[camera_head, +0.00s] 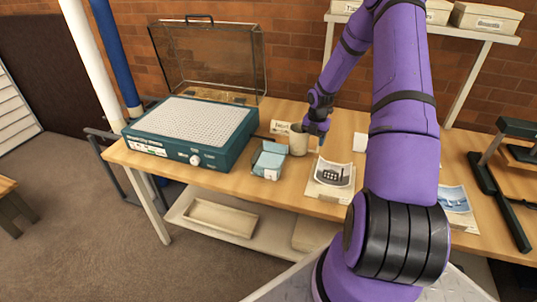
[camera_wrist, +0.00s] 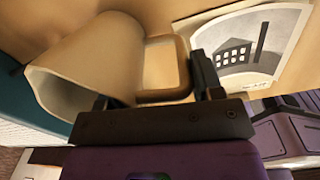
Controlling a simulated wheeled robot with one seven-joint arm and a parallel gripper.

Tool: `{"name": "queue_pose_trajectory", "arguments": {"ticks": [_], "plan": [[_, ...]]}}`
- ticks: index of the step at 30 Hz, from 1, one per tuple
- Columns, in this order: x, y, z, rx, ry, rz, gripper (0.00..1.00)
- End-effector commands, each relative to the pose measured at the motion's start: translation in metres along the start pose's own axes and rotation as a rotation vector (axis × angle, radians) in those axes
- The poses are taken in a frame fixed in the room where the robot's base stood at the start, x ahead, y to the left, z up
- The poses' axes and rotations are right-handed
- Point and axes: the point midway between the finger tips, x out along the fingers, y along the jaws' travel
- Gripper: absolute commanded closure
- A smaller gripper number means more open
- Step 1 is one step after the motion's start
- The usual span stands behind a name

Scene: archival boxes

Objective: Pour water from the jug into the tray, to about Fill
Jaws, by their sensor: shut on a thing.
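The beige jug (camera_head: 299,140) is near the middle of the wooden table, roughly upright. I cannot tell whether it touches the tabletop. My gripper (camera_head: 314,130) is at the jug's right side. In the wrist view the jug (camera_wrist: 85,65) lies to the left with its open mouth toward the lower left, and my gripper (camera_wrist: 155,90) is shut on its looped handle (camera_wrist: 178,65). The water inside cannot be made out. A pale shallow tray (camera_head: 220,217) lies on the lower shelf. No mark reading Fill is legible.
A teal unit with a white perforated top (camera_head: 195,120) fills the table's left. A small blue-grey item (camera_head: 268,160) lies left of the jug, with a card (camera_head: 280,127) behind. A photo print (camera_head: 333,174) lies to the right. Boxes (camera_head: 487,18) stand on the upper shelf.

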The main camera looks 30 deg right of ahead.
Motion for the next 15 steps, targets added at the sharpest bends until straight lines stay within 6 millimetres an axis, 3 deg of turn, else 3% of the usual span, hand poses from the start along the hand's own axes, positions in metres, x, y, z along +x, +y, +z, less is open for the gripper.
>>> {"name": "queue_pose_trajectory", "arguments": {"ticks": [8, 15], "plan": [[-0.008, 0.003, -0.004, -0.01, -0.048, -0.027, 0.81], [-0.026, 0.01, -0.013, -0.019, -0.155, -0.087, 0.81]]}}
